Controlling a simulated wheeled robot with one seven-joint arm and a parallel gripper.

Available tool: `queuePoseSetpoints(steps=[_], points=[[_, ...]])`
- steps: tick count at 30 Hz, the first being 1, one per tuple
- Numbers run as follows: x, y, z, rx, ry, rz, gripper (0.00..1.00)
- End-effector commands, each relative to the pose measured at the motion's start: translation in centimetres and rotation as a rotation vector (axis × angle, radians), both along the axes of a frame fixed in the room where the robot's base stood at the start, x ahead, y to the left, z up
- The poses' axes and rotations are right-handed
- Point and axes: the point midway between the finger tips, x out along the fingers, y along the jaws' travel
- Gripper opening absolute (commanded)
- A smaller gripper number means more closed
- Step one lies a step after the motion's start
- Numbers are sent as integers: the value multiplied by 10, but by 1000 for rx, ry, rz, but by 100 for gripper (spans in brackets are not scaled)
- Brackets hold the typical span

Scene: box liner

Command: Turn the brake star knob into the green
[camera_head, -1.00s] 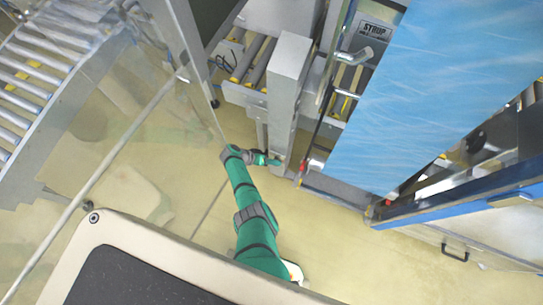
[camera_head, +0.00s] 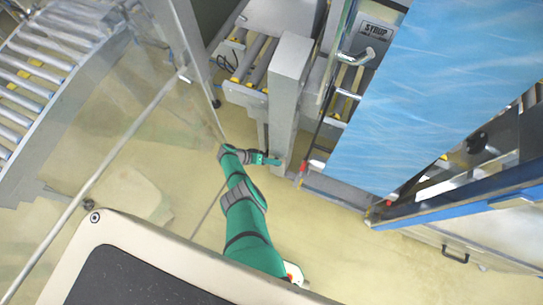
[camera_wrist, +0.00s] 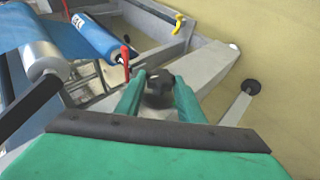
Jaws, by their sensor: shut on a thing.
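In the wrist view, the dark star knob (camera_wrist: 158,92) sits between the two green fingers of my gripper (camera_wrist: 158,88), which is shut on it. A pale grey part lies under the knob. Any green marking or scale by the knob is hidden or too small to tell. In the head view, my gripper (camera_head: 266,160) is at the lower left side of a grey metal post (camera_head: 285,105); the knob itself cannot be made out there.
A blue film sheet (camera_head: 400,90) hangs right of the post. A roller conveyor (camera_head: 45,65) is at the left. The floor (camera_head: 340,245) in front is clear.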

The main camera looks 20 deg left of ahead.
Motion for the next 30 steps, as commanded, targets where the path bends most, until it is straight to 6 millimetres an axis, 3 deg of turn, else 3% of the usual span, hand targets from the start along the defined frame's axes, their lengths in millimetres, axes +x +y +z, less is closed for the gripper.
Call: queuePoseSetpoints(steps=[6, 7, 9, 22, 30], points=[[-1, 1, 0, 0, 0, 1, 12], [-1, 2, 0, 0, 0, 1, 42], [-1, 2, 0, 0, 1, 2, 53], [-1, 2, 2, 1, 1, 4, 53], [-1, 3, 16, 2, 0, 4, 53]])
